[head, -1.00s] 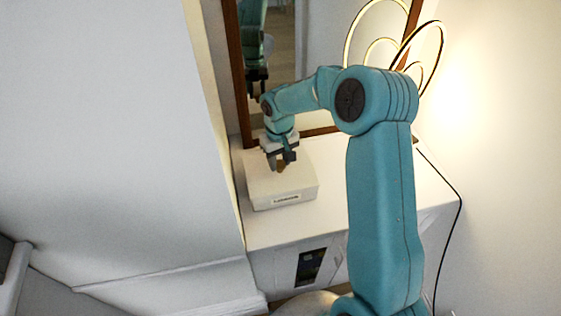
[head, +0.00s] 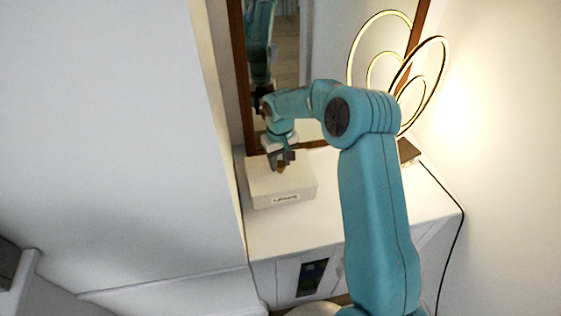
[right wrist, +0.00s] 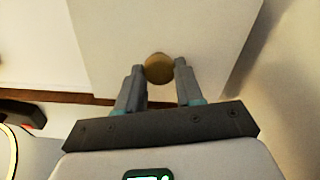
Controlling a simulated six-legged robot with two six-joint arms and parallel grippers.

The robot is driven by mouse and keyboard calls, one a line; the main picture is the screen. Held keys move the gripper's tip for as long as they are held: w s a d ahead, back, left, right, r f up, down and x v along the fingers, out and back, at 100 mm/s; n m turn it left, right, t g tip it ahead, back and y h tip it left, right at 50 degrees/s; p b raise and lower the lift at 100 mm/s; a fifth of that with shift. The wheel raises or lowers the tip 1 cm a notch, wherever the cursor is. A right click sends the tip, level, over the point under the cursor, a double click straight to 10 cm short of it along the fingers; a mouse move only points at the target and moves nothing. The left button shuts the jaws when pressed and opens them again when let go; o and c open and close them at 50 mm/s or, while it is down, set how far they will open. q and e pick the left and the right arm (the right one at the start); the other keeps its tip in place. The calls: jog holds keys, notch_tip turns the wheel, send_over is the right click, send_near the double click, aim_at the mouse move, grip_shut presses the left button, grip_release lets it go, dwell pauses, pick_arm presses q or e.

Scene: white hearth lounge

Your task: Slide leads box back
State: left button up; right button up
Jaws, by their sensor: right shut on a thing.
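The leads box (head: 296,188) is a white lidded box with a small label on its front side, sitting on the white cabinet top against the wall at its left. A round tan knob (right wrist: 159,68) stands on the box lid. My right gripper (head: 279,165) is above the lid, its fingers down around the knob. In the right wrist view my right gripper (right wrist: 160,80) is shut on the knob, with the white lid (right wrist: 207,30) beyond it. My left gripper is not in view.
A brown-framed mirror (head: 242,75) stands behind the box. A lit ring lamp (head: 440,75) is at the back right, its black cord (head: 461,214) hanging over the cabinet edge. The cabinet top (head: 297,230) is bare in front of the box.

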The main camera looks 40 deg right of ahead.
aim_at(280, 163)
jog(key=o, duration=1.1)
jog(key=shift+o, duration=0.2)
jog(key=shift+r, duration=0.1)
jog(key=shift+r, duration=0.4)
notch_tip(280, 163, up, 15)
jog(key=b, duration=0.2)
jog(key=shift+r, duration=0.2)
jog(key=shift+s, duration=0.1)
